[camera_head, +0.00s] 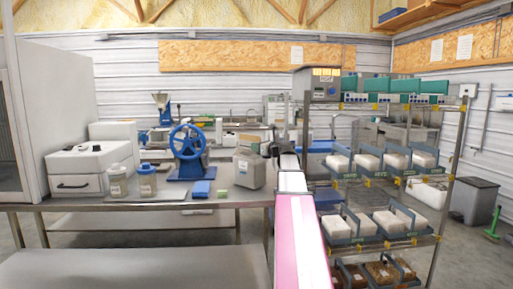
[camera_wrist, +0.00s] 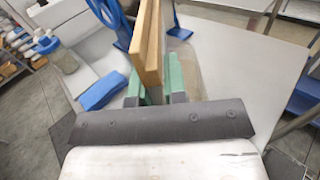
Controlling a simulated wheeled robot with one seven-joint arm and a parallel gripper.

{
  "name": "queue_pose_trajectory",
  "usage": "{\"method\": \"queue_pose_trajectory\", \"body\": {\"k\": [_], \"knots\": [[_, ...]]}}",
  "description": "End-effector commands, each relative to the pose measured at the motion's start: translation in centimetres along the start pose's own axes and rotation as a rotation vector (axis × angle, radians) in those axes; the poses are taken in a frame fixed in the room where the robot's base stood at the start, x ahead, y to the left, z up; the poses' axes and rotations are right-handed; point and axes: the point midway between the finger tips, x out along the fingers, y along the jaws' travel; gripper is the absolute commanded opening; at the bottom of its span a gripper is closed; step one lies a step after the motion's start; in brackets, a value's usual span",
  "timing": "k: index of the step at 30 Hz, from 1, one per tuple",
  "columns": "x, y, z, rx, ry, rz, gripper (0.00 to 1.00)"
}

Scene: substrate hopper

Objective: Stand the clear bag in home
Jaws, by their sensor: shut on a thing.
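The clear bag (camera_head: 249,168) looks like a greyish, see-through, upright form at the right end of the steel bench. My gripper (camera_head: 272,150) is at its upper right side and shut on it. In the wrist view my gripper (camera_wrist: 155,95) shows dark fingers with green pads, closed around tan, wood-like slats (camera_wrist: 150,45). A see-through brownish patch, apparently the bag (camera_wrist: 188,72), shows just beyond the fingers. The grip point is partly hidden, and I cannot tell whether the bag's base touches the bench. No spot marked home can be made out.
A rack (camera_head: 437,240) with trays of white bags stands to the right.

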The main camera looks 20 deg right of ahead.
Motion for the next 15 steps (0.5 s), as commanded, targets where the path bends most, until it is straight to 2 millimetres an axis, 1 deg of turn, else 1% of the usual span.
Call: {"method": "queue_pose_trajectory", "body": {"k": [14,15], "knots": [[0.01,-0.03,-0.54,0.001,-0.004,-0.001,0.0],[0.01,-0.03,-0.54,0.001,-0.004,-0.001,0.19]]}}
